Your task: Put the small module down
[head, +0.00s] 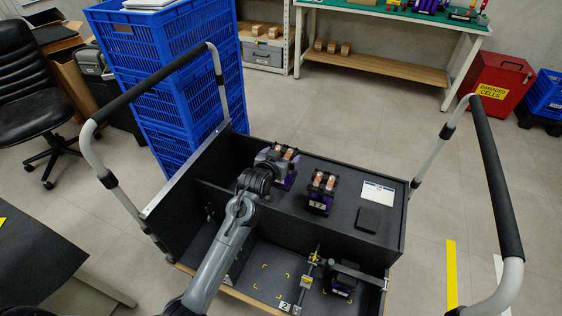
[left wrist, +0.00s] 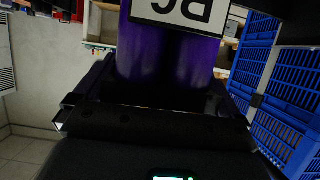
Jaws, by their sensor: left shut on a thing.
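My left gripper (head: 270,163) is shut on a small module (head: 290,155), dark with a purple lower part and copper pieces on top. The held module is over the far left part of the cart's black upper deck (head: 345,222). I cannot tell whether it touches the deck. In the left wrist view the purple side of the held module (left wrist: 165,60) fills the upper middle, with a white label upside down. A second, similar module (head: 320,190) stands upright on the deck to the right, apart from it. My right gripper is not in view.
A white card (head: 378,193) and a black square pad (head: 374,219) lie on the deck's right side. The lower bay holds a clamp bar (head: 308,280), another dark purple module (head: 344,279) and yellow corner marks. Stacked blue crates (head: 165,80) stand behind left; cart handles rise both sides.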

